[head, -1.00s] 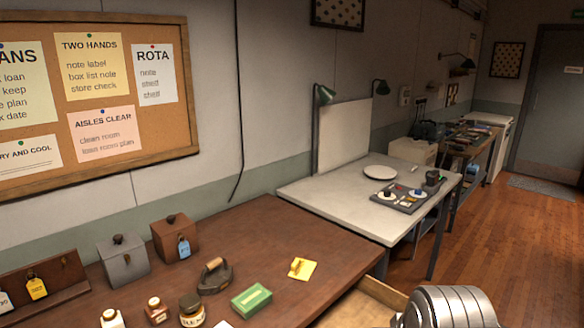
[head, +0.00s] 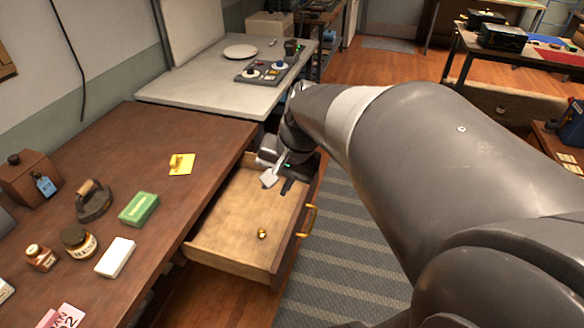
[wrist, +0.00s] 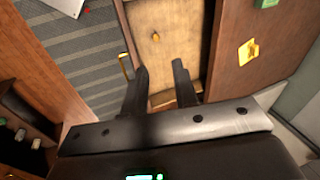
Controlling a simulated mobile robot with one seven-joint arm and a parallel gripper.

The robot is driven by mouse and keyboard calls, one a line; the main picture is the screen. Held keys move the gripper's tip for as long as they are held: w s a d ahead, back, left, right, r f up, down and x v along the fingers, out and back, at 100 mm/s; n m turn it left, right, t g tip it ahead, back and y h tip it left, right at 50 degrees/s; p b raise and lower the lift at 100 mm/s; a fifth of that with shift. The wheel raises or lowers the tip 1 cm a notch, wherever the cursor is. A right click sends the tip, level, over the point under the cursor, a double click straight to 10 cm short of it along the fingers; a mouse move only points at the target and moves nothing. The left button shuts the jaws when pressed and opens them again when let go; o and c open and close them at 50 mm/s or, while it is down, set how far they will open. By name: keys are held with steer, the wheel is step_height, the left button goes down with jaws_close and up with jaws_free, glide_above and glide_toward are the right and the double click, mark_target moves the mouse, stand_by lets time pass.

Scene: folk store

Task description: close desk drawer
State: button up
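The desk drawer (head: 228,218) stands pulled out from the brown desk (head: 120,150). Its brass handle (head: 307,222) is on the front panel, at the right in the head view. A small brass object (head: 262,234) lies inside. My gripper (head: 278,184) is over the far end of the drawer, with its fingers apart and nothing between them. In the wrist view, my gripper (wrist: 160,68) points at the drawer (wrist: 172,28), with one finger near the front-panel side, close to the handle (wrist: 125,66). Whether a finger touches the drawer, I cannot tell.
The desk top holds a yellow note (head: 181,167), a green box (head: 139,208), an iron (head: 94,203), jars and a white box (head: 115,257). A pale table (head: 210,88) adjoins the desk's far end. A striped grey rug (head: 345,250) lies clear before the drawer.

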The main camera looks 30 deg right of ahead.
steer(key=w+d+f+m, duration=0.1)
steer(key=w+d+m, duration=0.1)
steer(key=w+d+f+m+y, duration=0.1)
steer(key=w+d+f+m, duration=0.1)
steer(key=d, duration=0.1)
steer(key=w+d+f+m+y, duration=0.1)
steer(key=w+d+f+m, duration=0.1)
steer(key=shift+d+f, duration=0.15)
steer(key=shift+d, duration=0.15)
jaws_close()
steer(key=w+d+f+m+y, duration=0.1)
steer(key=w+d+f+m, duration=0.2)
steer(key=d+f+m, duration=0.3)
steer(key=m+t+y, duration=0.1)
steer(key=m+t, duration=0.2)
steer(key=m, duration=0.4)
glide_toward(309, 200)
steer(key=s+d+r, duration=0.2)
steer(key=s+d, duration=0.3)
steer(key=shift+w+a+r+x, duration=0.15)
steer(key=shift+w+r+x, duration=0.2)
steer(key=shift+x, duration=1.8)
steer(key=shift+w+a+r+x, duration=0.15)
steer(key=shift+w+r+x, duration=0.2)
steer(key=shift+x, duration=1.8)
steer(key=shift+w+a+r+x, duration=0.2)
steer(key=shift+w+r+x, duration=0.1)
steer(key=shift+x, duration=1.85)
